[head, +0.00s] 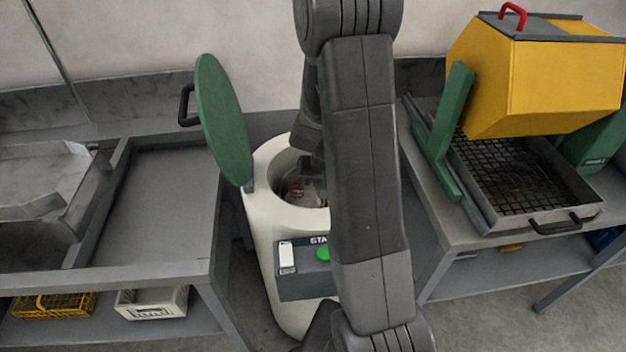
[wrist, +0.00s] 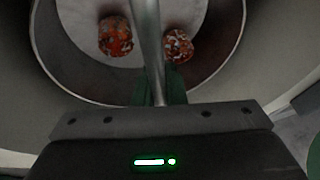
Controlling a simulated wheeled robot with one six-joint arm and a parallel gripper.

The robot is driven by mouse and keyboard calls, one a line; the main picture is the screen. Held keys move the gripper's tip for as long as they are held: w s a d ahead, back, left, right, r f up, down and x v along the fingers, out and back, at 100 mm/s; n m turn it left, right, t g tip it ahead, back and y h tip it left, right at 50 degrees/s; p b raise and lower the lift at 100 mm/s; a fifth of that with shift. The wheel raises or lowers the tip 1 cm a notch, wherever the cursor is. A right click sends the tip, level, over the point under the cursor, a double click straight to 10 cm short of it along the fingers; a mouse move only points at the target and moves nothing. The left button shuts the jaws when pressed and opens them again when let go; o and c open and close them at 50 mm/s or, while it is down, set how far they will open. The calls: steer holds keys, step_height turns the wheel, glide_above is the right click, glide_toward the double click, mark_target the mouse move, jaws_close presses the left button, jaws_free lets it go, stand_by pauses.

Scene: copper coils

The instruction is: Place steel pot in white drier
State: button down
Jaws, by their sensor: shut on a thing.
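The white drier (head: 268,235) stands in the middle of the head view with its round green lid (head: 222,122) swung open to the left. My gripper (wrist: 168,90) is shut on the bar handle (wrist: 150,45) of the steel pot (wrist: 228,45). In the wrist view the pot is below the gripper, with two reddish, mottled copper coils (wrist: 115,37) (wrist: 178,46) on its floor. A pale curved wall surrounds the pot there. In the head view my gripper is at the drier's opening and my arm hides much of it. I cannot tell whether the pot rests on the drier's bottom.
A grey bench with a sink (head: 45,200) is on the left. A grey table (head: 430,235) on the right carries a yellow tumbler (head: 540,85) on green supports over a black grid tray (head: 520,180). A green button (head: 323,254) is on the drier's front panel.

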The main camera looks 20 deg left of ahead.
steer(key=shift+f, duration=0.15)
steer(key=c, duration=1.5)
jaws_free()
steer(key=shift+d+r, duration=0.1)
steer(key=shift+r, duration=0.45)
steer(key=v, duration=1.1)
steer(key=shift+p, duration=0.35)
steer(key=shift+s+d+r, duration=0.1)
steer(key=shift+s+d, duration=0.05)
steer(key=shift+d, duration=0.05)
